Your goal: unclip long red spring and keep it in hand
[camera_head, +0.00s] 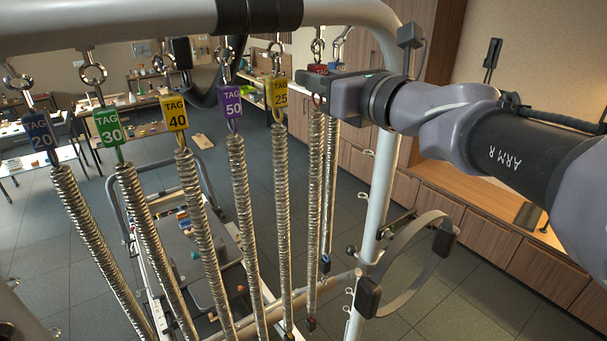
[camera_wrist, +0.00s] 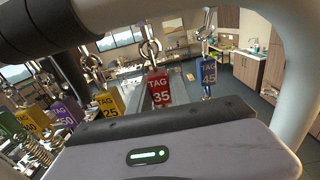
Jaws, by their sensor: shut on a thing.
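The long red-tagged spring (camera_head: 314,150) hangs in the head view, a silver coil with a red tag at its top. In the wrist view the red tag (camera_wrist: 159,88) reads TAG 35, below a silver clip and ring that appear joined to it. My gripper (camera_head: 318,84) reaches in from the right and is shut at the top of this spring, around or just below the tag. Its fingertips are partly hidden in the head view. In the wrist view the gripper's body hides the fingertips and the coil.
Blue TAG 45 (camera_wrist: 208,74) hangs close to the right of the red tag. Yellow TAG 25 (camera_head: 277,93) and purple TAG 50 (camera_head: 231,101) hang to the left, with several more springs. The grey frame's top bar (camera_head: 120,22) and right post (camera_head: 383,190) surround the gripper closely.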

